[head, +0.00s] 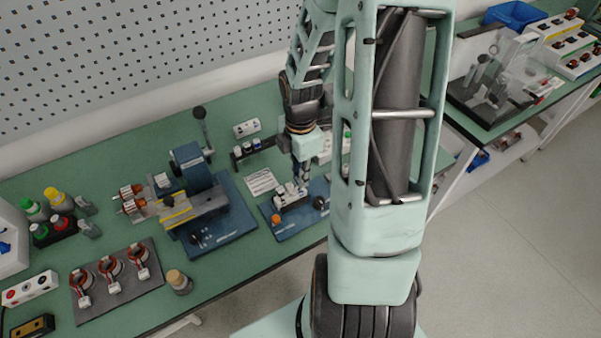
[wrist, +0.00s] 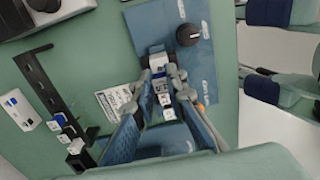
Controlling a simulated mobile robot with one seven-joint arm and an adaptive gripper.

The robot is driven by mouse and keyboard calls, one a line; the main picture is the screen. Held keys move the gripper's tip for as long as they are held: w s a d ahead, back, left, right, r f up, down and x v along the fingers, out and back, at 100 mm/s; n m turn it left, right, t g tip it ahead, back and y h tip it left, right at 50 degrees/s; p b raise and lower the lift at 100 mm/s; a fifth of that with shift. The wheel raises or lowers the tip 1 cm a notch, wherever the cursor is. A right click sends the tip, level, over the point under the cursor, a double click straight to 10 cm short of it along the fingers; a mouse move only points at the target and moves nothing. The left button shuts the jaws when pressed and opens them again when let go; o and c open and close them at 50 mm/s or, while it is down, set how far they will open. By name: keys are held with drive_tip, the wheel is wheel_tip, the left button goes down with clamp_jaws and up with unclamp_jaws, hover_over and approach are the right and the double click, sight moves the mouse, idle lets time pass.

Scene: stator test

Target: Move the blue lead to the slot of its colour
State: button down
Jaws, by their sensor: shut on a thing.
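My gripper (wrist: 160,88) is shut on a small white piece with a dark blue mark (wrist: 163,99), which I take to be the blue lead. The fingers stand on both sides of it and point down over the blue fixture plate (wrist: 175,20). In the head view my gripper (head: 301,178) is just above the middle of this plate (head: 318,190), at the white parts mounted there. The lead itself is too small to make out in that view. I cannot tell whether it touches the fixture, and the coloured slots are hidden or too small to tell apart.
A black rack (wrist: 41,80) with white tagged pieces and a white block with a blue mark (wrist: 18,108) stand beside the plate. A printed card (head: 261,182) lies close by. A larger blue machine (head: 215,205) stands left; an orange knob (head: 276,219) is at the plate's corner.

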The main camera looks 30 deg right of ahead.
drive_tip(key=shift+f, duration=0.2)
drive_tip(key=shift+f+b, duration=0.3)
drive_tip(key=shift+f, duration=0.15)
drive_tip(key=c, duration=1.8)
unclamp_jaws()
drive_tip(key=shift+c, duration=0.2)
drive_tip(key=shift+r, duration=0.1)
wheel_tip(320, 180, up, 12)
